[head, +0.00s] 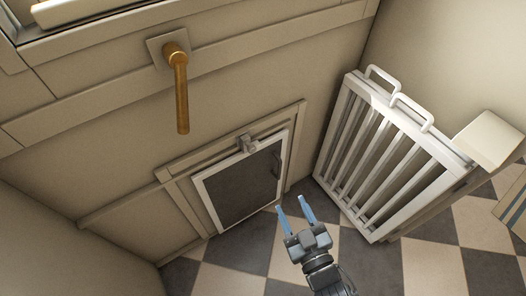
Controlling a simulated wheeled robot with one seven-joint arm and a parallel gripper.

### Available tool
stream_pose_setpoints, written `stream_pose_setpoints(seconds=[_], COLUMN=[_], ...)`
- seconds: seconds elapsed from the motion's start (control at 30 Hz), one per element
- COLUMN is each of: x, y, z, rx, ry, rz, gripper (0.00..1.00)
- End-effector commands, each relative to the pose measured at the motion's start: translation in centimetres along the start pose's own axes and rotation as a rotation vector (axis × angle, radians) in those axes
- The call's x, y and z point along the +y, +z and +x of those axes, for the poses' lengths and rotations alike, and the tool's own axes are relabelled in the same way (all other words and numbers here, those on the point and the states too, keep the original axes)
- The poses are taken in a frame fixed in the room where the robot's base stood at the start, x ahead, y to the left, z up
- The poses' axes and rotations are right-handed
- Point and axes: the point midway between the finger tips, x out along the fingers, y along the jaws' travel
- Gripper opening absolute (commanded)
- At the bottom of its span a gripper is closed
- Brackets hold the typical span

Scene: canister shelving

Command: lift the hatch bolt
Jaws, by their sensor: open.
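The hatch (240,187) is a dark panel in a white frame, low in the beige wall or door. The hatch bolt (247,143) is a small grey metal piece at the top edge of the hatch frame. My gripper (293,211) is in front of the hatch, below and to the right of the bolt in the picture. Its two blue fingers are apart with nothing between them. It does not touch the bolt. The bolt's exact shape is too small to make out.
A brass lever handle (179,88) hangs down on the wall above the hatch. A white slatted gate (385,158) stands close at right, with a beige block (488,134) beside it. The checkered floor (432,262) is clear around my gripper.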

Motion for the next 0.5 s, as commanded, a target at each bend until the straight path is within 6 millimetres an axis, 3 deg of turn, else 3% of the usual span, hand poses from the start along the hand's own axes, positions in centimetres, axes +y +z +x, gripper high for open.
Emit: stream_pose_setpoints(seconds=[0.03,0.2,0.3,0.5], x=[-0.5,-1.8,-2.3,-2.7], y=[0.4,0.5,0.3,0.1], z=[2.6,9.0,11.4,13.4], rx=[0.019,0.058,0.073,0.084], ry=[-0.021,-0.08,-0.102,-0.12], rz=[-0.018,-0.075,-0.097,-0.115], gripper=[0.5,0.5,0.5,0.5])
